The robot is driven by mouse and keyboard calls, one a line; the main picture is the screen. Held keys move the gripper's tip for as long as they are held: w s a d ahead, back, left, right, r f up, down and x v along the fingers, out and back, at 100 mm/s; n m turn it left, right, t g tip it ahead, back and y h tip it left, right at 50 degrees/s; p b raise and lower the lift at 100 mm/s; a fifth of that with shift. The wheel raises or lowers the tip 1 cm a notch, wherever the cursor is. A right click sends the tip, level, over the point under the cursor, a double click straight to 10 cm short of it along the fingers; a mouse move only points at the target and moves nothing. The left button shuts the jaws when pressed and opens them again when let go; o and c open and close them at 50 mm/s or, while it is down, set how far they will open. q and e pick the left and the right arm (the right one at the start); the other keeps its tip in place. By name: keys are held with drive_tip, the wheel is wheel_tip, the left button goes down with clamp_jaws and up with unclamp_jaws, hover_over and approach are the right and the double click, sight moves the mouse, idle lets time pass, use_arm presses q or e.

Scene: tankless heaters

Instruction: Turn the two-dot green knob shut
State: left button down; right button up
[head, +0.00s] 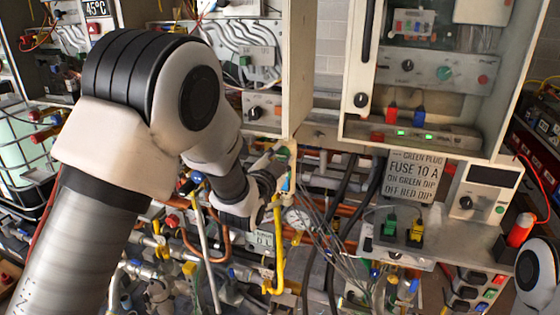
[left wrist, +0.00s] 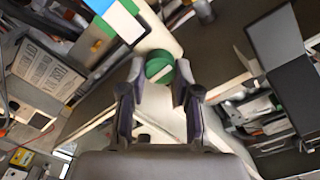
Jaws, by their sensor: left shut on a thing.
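A round green knob (left wrist: 160,64) with a pale bar across its face shows in the left wrist view, between the fingertips of my left gripper (left wrist: 159,78). The fingers are closed in on its two sides. In the head view the left gripper (head: 277,163) is at the lower corner of the white cabinet, partly hidden by my arm. A bit of the green knob (head: 284,153) shows there at the fingertips. Dots on the knob are too small to make out. My right gripper is not in view.
Brass and copper pipes, a round gauge (head: 297,218) and loose grey wires crowd the space below the left gripper. An open white heater cabinet (head: 356,75) stands to the right, above a fuse sign (head: 411,176). A green plug (head: 390,226) and a yellow plug (head: 416,231) stand lower right.

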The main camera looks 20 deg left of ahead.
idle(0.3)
use_arm(q)
drive_tip(key=c, duration=0.8)
unclamp_jaws()
drive_tip(key=s, duration=1.2)
drive_tip(key=shift+a, duration=0.15)
drive_tip(key=shift+f, duration=0.1)
